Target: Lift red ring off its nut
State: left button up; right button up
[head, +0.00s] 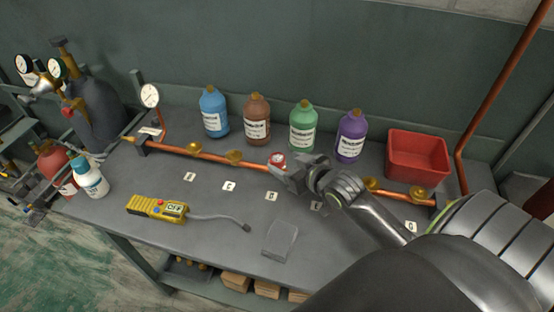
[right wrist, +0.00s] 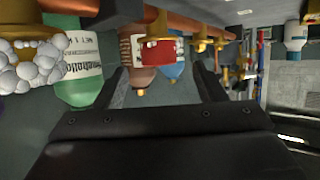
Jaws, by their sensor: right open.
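The red ring (head: 277,160) with a white label sits around a brass nut on the copper pipe (head: 215,157), near the middle of the bench. In the right wrist view, where the scene appears upside down, the ring (right wrist: 160,52) shows ahead between the fingertips. My right gripper (head: 284,176) is at the pipe, close beside the ring on its near right side. Its two fingers (right wrist: 161,82) are spread with nothing between them. I cannot tell whether a finger touches the ring. My left gripper is not in view.
Blue (head: 213,112), brown (head: 257,119), green (head: 303,126) and purple (head: 351,136) bottles stand behind the pipe, left of a red bin (head: 417,157). A yellow detector (head: 157,208) and a grey pad (head: 281,240) lie in front. White foam (right wrist: 38,66) covers another nut.

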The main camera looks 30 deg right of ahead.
aim_at(273, 156)
jog(key=shift+p+x, duration=0.6)
jog(key=shift+x, duration=2.1)
jog(key=shift+c, duration=0.4)
jog(key=c, duration=0.9)
